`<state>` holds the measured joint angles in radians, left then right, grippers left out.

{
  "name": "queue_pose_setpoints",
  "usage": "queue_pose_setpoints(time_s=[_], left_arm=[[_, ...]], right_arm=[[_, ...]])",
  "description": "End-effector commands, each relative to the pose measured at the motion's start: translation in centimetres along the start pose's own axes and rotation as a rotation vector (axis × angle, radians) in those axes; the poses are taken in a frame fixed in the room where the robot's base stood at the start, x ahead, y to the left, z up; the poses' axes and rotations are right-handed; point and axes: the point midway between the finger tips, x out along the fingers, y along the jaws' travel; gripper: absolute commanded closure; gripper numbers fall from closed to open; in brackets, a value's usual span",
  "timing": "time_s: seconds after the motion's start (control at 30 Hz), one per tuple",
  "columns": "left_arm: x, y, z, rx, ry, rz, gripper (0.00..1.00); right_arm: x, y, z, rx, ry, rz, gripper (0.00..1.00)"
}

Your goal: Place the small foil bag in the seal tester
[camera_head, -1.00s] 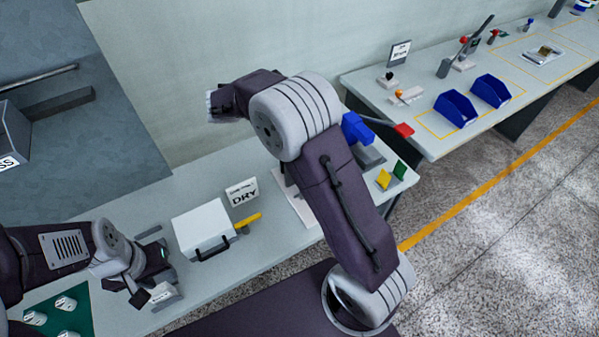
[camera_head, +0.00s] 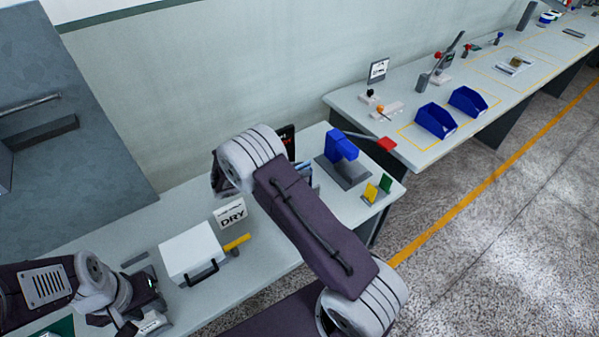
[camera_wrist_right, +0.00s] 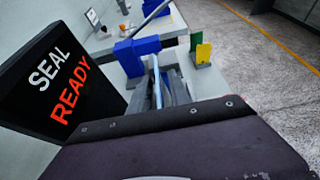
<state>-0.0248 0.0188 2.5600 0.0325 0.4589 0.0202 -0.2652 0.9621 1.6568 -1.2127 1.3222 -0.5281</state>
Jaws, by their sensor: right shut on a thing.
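My right gripper (camera_wrist_right: 158,88) reaches forward in the right wrist view, shut on a thin silvery piece (camera_wrist_right: 180,88) that looks like the small foil bag; its outline is partly hidden. In the head view my right arm hides most of this gripper. A black display (camera_wrist_right: 62,80) reading "SEAL READY" stands to its left. A blue device (camera_head: 341,146) with a red-ended lever sits on a grey base just beyond; I cannot tell which unit is the seal tester. My left gripper (camera_head: 128,326) is low at the left, its fingers unclear.
A white box (camera_head: 192,253) with a black handle and a "DRY" sign (camera_head: 231,214) stand on the near bench. Yellow (camera_head: 370,193) and green (camera_head: 386,183) pieces stand near its right end. Blue bins (camera_head: 436,121) are on the far bench.

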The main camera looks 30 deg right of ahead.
Motion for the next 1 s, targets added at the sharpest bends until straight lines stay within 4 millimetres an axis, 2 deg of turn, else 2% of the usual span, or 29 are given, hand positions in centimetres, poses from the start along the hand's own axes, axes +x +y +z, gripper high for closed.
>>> queue_pose_setpoints(time_s=[0.1, 0.43, 0.47, 0.5, 0.53, 0.87, 1.0], left_arm=[[-0.1, 0.0, 0.0, 0.0, 0.0, 0.0, 0.64], [0.3, 0.0, 0.0, 0.0, 0.0, 0.0, 0.64], [0.2, 0.0, 0.0, 0.0, 0.0, 0.0, 0.64], [0.2, 0.0, 0.0, 0.0, 0.0, 0.0, 0.64], [0.2, 0.0, 0.0, 0.0, 0.0, 0.0, 0.64], [-0.2, 0.0, 0.0, 0.0, 0.0, 0.0, 0.64], [0.5, 0.0, 0.1, 0.0, 0.0, 0.0, 0.64]], right_arm=[[0.4, 0.0, -1.0, 0.0, 0.0, 0.001, 1.0], [0.6, 0.0, -1.4, 0.001, 0.0, 0.001, 1.0], [0.6, 0.0, -1.3, 0.001, 0.0, 0.001, 0.72], [0.5, 0.0, -1.3, 0.001, 0.0, 0.001, 0.6], [0.5, 0.0, -1.3, 0.001, 0.0, 0.001, 0.55], [0.3, 0.0, -0.8, 0.001, 0.0, 0.001, 0.55], [-1.9, 0.1, -1.1, 0.003, 0.001, 0.006, 0.55]])
